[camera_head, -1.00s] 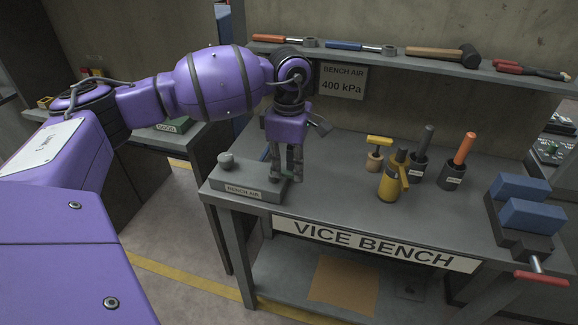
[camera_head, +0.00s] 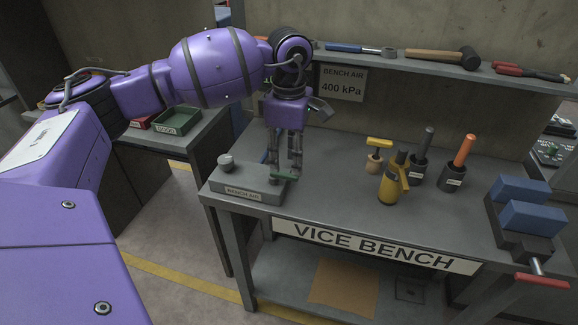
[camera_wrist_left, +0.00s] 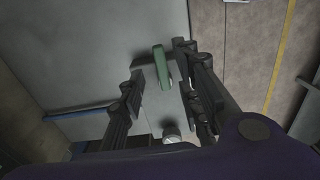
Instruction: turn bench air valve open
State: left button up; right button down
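The bench air valve is a low grey block (camera_head: 240,183) labelled BENCH AIR at the bench's left front corner. A round grey knob (camera_head: 226,162) stands on its left end. A green lever (camera_head: 285,174) is at its right end; it also shows in the left wrist view (camera_wrist_left: 162,68). My left gripper (camera_head: 283,172) points down over the lever. In the left wrist view its fingers (camera_wrist_left: 160,84) are spread, with the lever between them and gaps on both sides. Finger contact with the lever is not evident. My right gripper is not in view.
On the vice bench (camera_head: 330,190) are a yellow bottle (camera_head: 390,186), labelled holders with tools (camera_head: 452,180), and a vice with blue jaws (camera_head: 530,217). A tool shelf (camera_head: 440,68) and a 400 kPa sign (camera_head: 343,84) are behind. The bench middle is clear.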

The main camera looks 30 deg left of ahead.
aim_at(289, 174)
pick_arm(q)
notch_tip(289, 174, up, 8)
dwell(0.6)
